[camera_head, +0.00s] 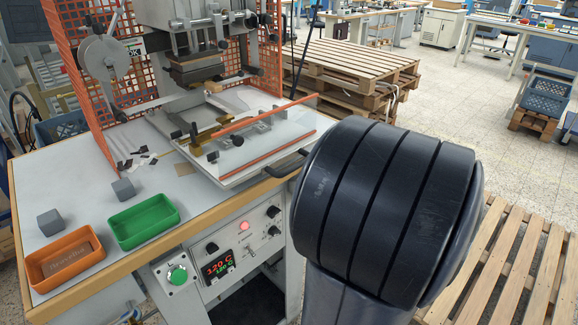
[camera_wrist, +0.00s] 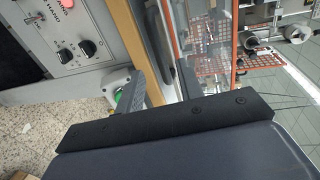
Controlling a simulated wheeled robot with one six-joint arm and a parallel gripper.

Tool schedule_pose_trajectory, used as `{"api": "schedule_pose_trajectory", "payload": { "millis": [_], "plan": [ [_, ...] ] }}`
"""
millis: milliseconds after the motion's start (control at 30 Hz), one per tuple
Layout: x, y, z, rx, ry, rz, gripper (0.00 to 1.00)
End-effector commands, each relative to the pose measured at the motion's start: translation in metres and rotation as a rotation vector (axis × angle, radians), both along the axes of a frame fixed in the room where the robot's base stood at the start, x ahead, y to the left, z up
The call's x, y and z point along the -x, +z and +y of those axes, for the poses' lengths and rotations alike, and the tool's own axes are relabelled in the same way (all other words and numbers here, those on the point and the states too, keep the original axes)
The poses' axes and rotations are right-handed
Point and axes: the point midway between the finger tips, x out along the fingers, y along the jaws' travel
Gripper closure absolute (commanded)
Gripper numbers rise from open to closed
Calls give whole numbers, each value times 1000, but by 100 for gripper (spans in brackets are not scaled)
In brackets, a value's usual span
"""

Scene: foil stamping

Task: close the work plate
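The work plate (camera_head: 238,166) is a pale flat slide with red-orange strips, carrying a brass-coloured block and metal clamps. In the head view it extends forward from under the press head (camera_head: 194,68) toward the table's front edge. Its black handle (camera_head: 287,165) sticks out at the front right, close to my arm. My gripper (camera_wrist: 159,68) shows only in the wrist view. Its two dark fingers are spread apart with nothing visible held between them. The wooden table edge lies beyond the fingers.
An orange tray (camera_head: 65,258), a green tray (camera_head: 144,221) and two grey cubes stand on the table's left part. The control panel with a green button (camera_head: 177,275) is below the edge. Orange mesh guards (camera_head: 95,60) flank the press. Pallets (camera_head: 350,70) stand behind.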

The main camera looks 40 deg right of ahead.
Motion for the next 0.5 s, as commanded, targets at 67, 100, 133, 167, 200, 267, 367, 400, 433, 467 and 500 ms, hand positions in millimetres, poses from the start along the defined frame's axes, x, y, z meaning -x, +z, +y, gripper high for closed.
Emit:
{"api": "schedule_pose_trajectory", "payload": {
  "millis": [67, 100, 133, 167, 200, 267, 367, 400, 433, 467, 500],
  "plan": [
    [-11, -2, 2, -2, 6, 0, 64],
    [-17, -3, 3, -2, 6, 2, 64],
    [-21, -4, 4, -3, 6, 2, 64],
    [-26, -5, 4, -3, 6, 1, 64],
    [-32, -7, 4, -3, 6, 2, 64],
    [-42, -9, 5, -3, 6, 3, 64],
    [-58, -12, 6, -3, 7, 2, 64],
    [-63, -13, 7, -2, 6, 2, 64],
    [-67, -14, 7, -2, 6, 3, 64],
    [-71, -15, 8, -2, 7, 3, 64],
    [-76, -16, 8, -3, 5, 3, 64]
  ]
}}
